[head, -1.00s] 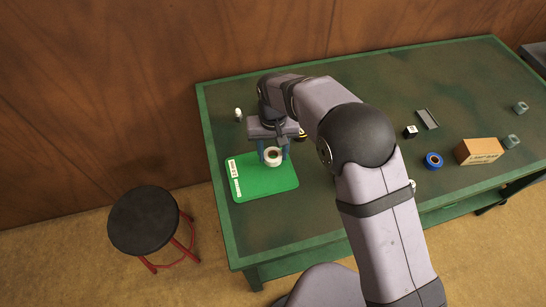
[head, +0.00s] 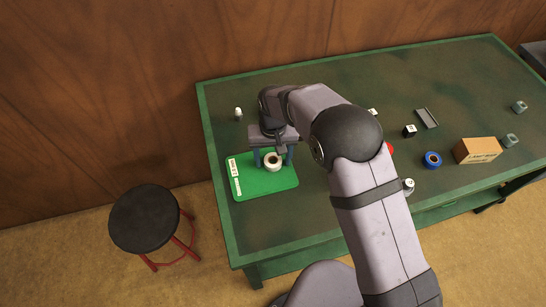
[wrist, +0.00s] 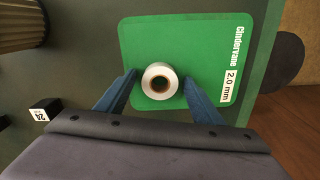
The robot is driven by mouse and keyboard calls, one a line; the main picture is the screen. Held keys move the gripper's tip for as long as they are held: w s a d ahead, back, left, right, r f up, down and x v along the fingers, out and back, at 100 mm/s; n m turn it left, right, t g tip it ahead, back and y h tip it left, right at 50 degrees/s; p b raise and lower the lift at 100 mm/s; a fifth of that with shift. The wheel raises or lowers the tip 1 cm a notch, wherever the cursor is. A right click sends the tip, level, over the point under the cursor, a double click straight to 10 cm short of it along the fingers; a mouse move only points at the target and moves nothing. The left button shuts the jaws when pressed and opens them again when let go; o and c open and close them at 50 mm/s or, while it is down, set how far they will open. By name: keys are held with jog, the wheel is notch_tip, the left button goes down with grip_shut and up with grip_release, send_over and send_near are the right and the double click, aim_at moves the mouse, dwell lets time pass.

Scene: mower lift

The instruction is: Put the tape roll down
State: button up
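The white tape roll (head: 273,162) lies flat on the green mat (head: 285,184), its hole facing up. In the wrist view the roll (wrist: 160,80) sits on the mat (wrist: 205,38), which has a white label reading "Cindervane 2.0 mm". My gripper (head: 273,160) is over the mat, pointing down, with one finger on each side of the roll. In the wrist view my gripper (wrist: 160,76) is open, with green gaps showing between both fingertips and the roll.
A black-and-white cube (head: 409,131), grey tray (head: 427,118), blue roll (head: 432,160) and cardboard box (head: 477,150) are on the right of the green table (head: 300,245). A stool (head: 143,218) stands left of it.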

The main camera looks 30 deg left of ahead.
aim_at(273, 160)
jog(key=shift+r, duration=0.15)
notch_tip(273, 160, up, 12)
jog(key=b, duration=0.3)
jog(key=w+d+m, duration=0.1)
jog(key=d, duration=0.6)
jog(key=w+d+m, duration=0.1)
jog(key=d, duration=0.5)
jog(key=w+d+m, duration=0.1)
jog(key=d, duration=0.6)
jog(key=shift+d+r, duration=0.3)
jog(key=s+d+f+m, duration=0.2)
jog(key=s+d, duration=0.4)
jog(key=d, duration=0.3)
jog(key=s+d+f+m, duration=0.1)
jog(key=s+d+f, duration=0.1)
jog(key=s+d, duration=0.5)
jog(key=d, duration=0.2)
jog(key=shift+d+m, duration=0.4)
jog(key=shift+s, duration=0.1)
